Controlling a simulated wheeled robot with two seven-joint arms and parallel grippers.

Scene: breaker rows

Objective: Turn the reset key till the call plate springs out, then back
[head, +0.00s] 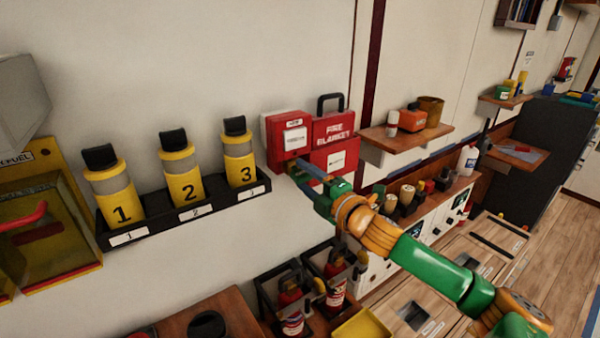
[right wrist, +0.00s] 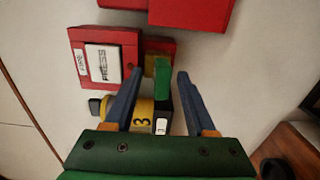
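The red call point box (head: 284,150) is on the wall, with its white call plate (head: 295,139) on the front. In the right wrist view the plate (right wrist: 104,63) reads PRESS; I cannot tell whether it is in or out. Beside the box there, a green key grip (right wrist: 162,82) shows by a yellowish part (right wrist: 149,64). My right gripper (right wrist: 160,74) is open, its two blue fingers on either side of the green grip, with a gap visible at each side. In the head view this gripper (head: 304,171) is just below the box. My left gripper is out of view.
A red fire blanket case (head: 335,130) hangs right beside the call point. Numbered yellow torches stand in a black rack (head: 182,214) to the left; torch 3 (right wrist: 141,113) shows behind my fingers. A wooden shelf (head: 405,139) is to the right, with fire extinguishers (head: 335,292) below.

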